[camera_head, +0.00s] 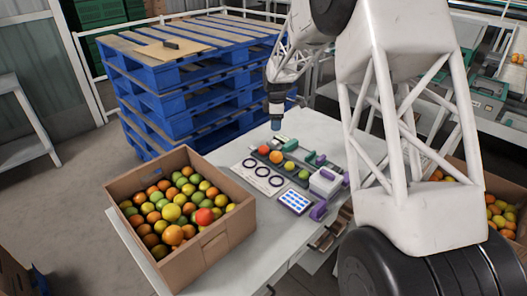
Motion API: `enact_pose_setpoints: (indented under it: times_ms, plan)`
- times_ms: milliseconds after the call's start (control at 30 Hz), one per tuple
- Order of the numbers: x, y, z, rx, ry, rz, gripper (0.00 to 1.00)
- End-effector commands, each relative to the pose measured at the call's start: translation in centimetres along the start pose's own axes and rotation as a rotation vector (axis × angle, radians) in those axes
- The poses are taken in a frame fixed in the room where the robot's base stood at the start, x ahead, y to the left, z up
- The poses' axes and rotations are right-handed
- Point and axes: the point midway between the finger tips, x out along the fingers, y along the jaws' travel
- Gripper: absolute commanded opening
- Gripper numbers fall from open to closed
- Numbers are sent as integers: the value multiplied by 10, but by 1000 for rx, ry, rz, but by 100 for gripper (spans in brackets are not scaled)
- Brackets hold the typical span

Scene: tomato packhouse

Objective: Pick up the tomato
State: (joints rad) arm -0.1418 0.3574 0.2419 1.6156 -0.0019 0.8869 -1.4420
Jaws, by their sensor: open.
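Several tomatoes sit in a row on a dark strip on the white table. A cardboard box (215,247) at the left holds many red, orange, yellow and green tomatoes. The frame does not single out one tomato. My gripper (276,124) points down, blue-tipped and open, behind the row's left end in the picture. No tomato shows in it. Its fingers are small, and its height above the table is hard to tell.
Ring marks (262,171), a blue-and-white panel (294,201) and a white device with purple parts (325,182) lie close to the row. Stacked blue pallets (170,92) stand behind. Another tomato box (508,188) is partly hidden by my arm at right.

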Motion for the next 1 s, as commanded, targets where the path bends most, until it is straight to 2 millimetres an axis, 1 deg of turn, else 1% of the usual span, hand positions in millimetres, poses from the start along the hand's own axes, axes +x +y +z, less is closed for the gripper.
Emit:
enact_pose_setpoints:
  times_ms: [33,300,400,500,600,700,1000]
  plan:
    - [14,10,-4,-30,0,-6,61]
    - [74,53,-25,-200,0,-25,61]
    - [94,65,-32,-252,1,-31,61]
    - [110,73,-37,-294,2,-36,61]
    - [119,78,-40,-320,3,-38,61]
    - [124,81,-41,-333,3,-40,61]
    - [125,82,-42,-336,3,-40,61]
